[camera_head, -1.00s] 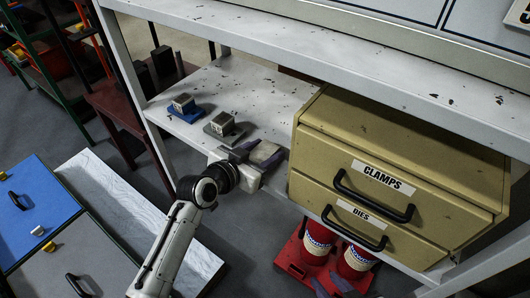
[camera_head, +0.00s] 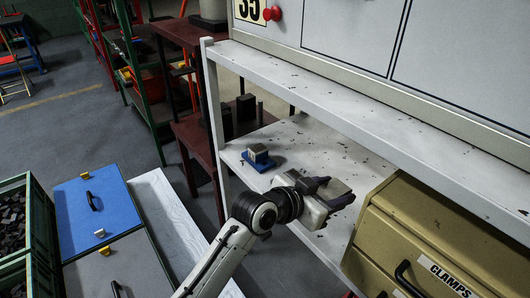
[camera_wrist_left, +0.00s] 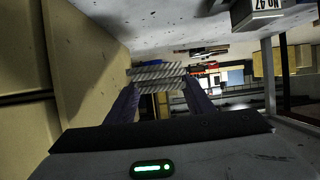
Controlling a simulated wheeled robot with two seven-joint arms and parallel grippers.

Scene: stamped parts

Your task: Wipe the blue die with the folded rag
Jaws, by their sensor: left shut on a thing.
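The blue die (camera_head: 258,158), a blue base with a grey block on top, stands on the white shelf near its left end. My left gripper (camera_head: 335,192) is shut on the folded rag (camera_head: 338,188), to the right of the blue die and apart from it. In the left wrist view the rag (camera_wrist_left: 158,72) shows as a striped grey pad between the fingertips. A grey block marked "No 47" (camera_wrist_left: 258,10) shows at the top right there; I cannot tell surely which die it belongs to. The grey die is not visible in the head view, apparently behind my gripper. My right gripper is out of view.
The tan drawer cabinet (camera_head: 425,235) stands on the shelf to the right of my left gripper. An upper shelf board (camera_head: 380,105) runs above the work area. A white shelf post (camera_head: 212,120) rises left of the blue die. The shelf behind the dies is clear.

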